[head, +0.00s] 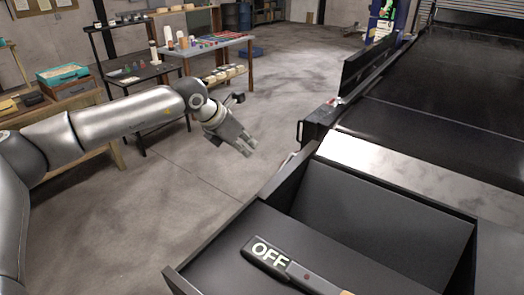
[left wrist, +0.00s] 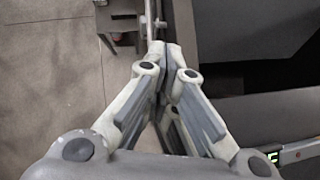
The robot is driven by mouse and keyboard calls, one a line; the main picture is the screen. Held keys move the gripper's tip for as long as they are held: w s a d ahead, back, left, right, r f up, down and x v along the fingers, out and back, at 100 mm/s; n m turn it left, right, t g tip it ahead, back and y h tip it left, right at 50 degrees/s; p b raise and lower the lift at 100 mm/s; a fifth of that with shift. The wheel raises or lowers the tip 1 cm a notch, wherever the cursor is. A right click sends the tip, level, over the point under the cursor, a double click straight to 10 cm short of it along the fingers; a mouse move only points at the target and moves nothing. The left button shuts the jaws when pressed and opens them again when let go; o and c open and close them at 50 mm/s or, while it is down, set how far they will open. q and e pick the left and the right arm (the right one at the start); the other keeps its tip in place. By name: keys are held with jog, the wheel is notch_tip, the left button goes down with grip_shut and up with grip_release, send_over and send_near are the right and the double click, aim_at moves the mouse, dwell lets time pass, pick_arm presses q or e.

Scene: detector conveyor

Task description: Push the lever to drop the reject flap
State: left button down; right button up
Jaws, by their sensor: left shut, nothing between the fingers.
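My left gripper (head: 247,149) is shut and empty, above the floor to the left of the conveyor's dark side. In the left wrist view its fingertips (left wrist: 168,50) meet near a thin metal rod (left wrist: 152,18), which looks like the lever; I cannot tell whether they touch it. The rod runs beside a dark bracket (left wrist: 122,22). In the head view the lever is not clear. A dark upright panel (head: 370,62), perhaps the reject flap, stands along the conveyor's left edge. My right gripper is not in view.
A black conveyor belt (head: 432,112) fills the right. Below it is an open dark bin (head: 380,215); a detector wand marked OFF (head: 268,252) lies at its front. A table with goods (head: 215,42) stands far back. The floor (head: 200,180) left of the bin is clear.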

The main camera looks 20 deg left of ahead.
pick_arm(q)
jog(key=v, duration=1.2)
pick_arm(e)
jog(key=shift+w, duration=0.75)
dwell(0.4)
